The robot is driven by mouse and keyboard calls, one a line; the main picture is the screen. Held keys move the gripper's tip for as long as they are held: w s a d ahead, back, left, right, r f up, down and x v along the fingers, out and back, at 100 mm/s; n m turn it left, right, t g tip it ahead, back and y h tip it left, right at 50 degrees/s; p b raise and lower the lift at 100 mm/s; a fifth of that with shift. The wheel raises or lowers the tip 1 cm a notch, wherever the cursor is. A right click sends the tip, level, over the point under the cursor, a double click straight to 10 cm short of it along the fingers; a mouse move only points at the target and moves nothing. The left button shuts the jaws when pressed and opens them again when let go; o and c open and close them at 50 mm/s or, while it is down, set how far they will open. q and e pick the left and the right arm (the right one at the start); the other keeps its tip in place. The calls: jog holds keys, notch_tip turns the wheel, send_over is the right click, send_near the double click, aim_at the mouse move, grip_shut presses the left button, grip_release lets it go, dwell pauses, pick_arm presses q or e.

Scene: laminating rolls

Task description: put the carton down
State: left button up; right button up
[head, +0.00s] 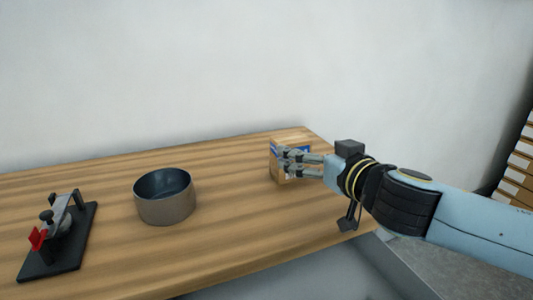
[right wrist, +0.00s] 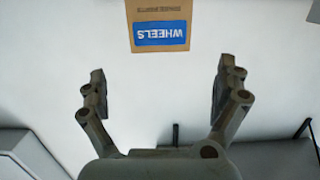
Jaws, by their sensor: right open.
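The carton (head: 274,164) is a small brown box with a blue label, standing on the wooden table (head: 230,235) near its far right end. My right gripper (head: 284,160) is open in front of it and hides part of it in the head view. In the right wrist view the carton (right wrist: 160,13) shows its blue "WHEELS" label upside down, cut off by the top edge. There it lies beyond the spread fingertips of my right gripper (right wrist: 161,85), with nothing between the fingers. My left gripper is not in view.
A round metal pot (head: 167,205) with a dark inside stands left of the carton. A black-based device with a red part (head: 38,238) is at the far left. Table between pot and carton is clear. Stacked boxes (head: 517,170) stand at the right edge, off the table.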

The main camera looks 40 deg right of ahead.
aim_at(293, 140)
jog(key=x, duration=0.4)
jog(key=shift+s+d, duration=0.1)
jog(key=shift+d, duration=0.1)
jog(key=shift+w, duration=0.7)
jog(key=p+x, duration=0.1)
jog(key=x, duration=0.3)
jog(key=shift+w, duration=0.2)
jog(key=shift+c, duration=1.7)
jog(key=shift+f, duration=0.1)
jog(key=c, duration=1)
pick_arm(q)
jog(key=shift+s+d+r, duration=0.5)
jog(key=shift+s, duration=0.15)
pick_arm(e)
jog(key=shift+c, duration=0.6)
